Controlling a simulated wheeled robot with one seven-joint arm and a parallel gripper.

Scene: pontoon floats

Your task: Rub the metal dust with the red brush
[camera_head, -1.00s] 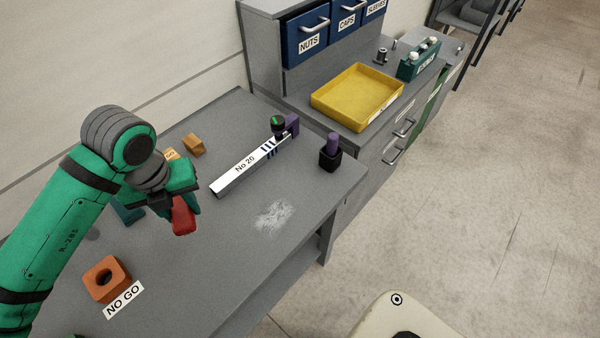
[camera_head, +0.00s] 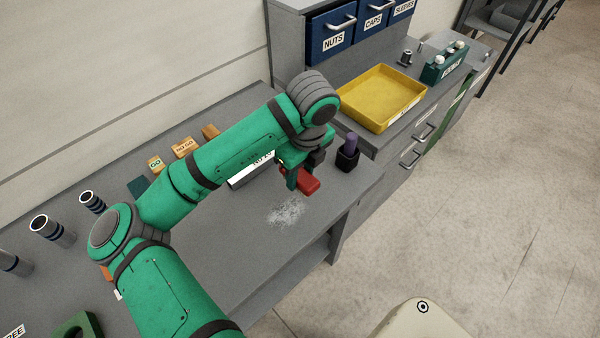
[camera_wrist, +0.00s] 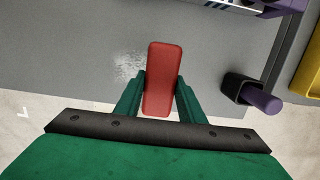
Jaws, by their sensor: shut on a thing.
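The red brush (camera_head: 303,180) is held in my gripper (camera_head: 298,177), whose green fingers are shut on its sides. In the wrist view the red brush (camera_wrist: 163,80) sticks out forward between the fingertips of my gripper (camera_wrist: 160,95). Its bristles are hidden. The metal dust (camera_head: 287,212) is a pale speckled patch on the grey bench top. The brush is above the bench, close to the far side of the patch; the gap cannot be judged. In the wrist view the dust (camera_wrist: 128,66) shows just left of the brush.
A black holder with a purple handle (camera_head: 348,155) stands right of my gripper. A white labelled bar (camera_head: 243,178) lies partly behind my arm. The yellow tray (camera_head: 382,98) is on the cabinet at the back right. The bench front edge is close to the dust.

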